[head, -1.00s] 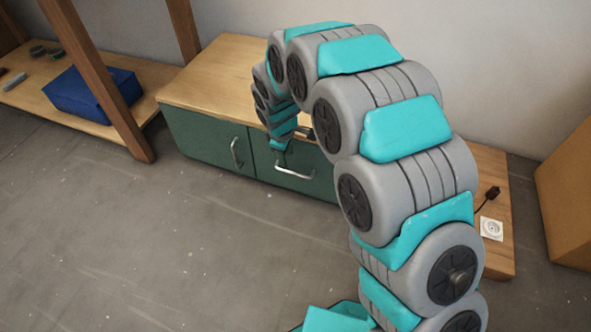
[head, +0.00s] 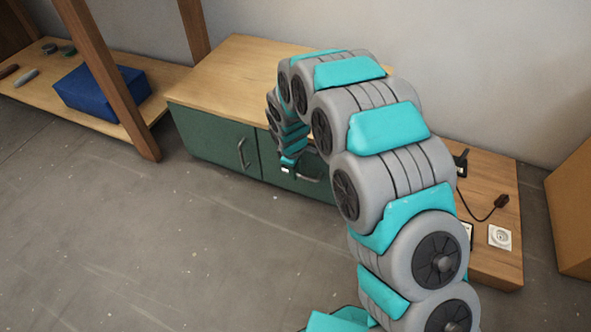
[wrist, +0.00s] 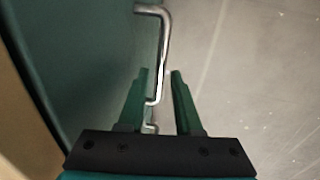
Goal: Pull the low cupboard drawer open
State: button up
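The low cupboard (head: 215,85) is green-fronted with a wooden top. Its drawer front (head: 270,172) is the right part, partly hidden by my arm, and carries a metal bar handle (head: 308,178). My gripper (head: 287,169) is at this front, by the left end of the handle. In the wrist view the drawer front (wrist: 95,60) fills the left side. The handle (wrist: 164,45) stands out from it and runs down into the gap between the two green fingers of my gripper (wrist: 160,78). The fingers are apart, and bare floor shows between them and the bar.
A left front with an upright handle (head: 242,153) sits beside the drawer. A wooden shelf (head: 95,122) with a blue box (head: 102,90) stands left. A low wooden board (head: 490,265) with a socket (head: 500,237) and cable is right. The floor (head: 190,250) before the cupboard is clear.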

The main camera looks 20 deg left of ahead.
grip_shut()
dwell(1.1)
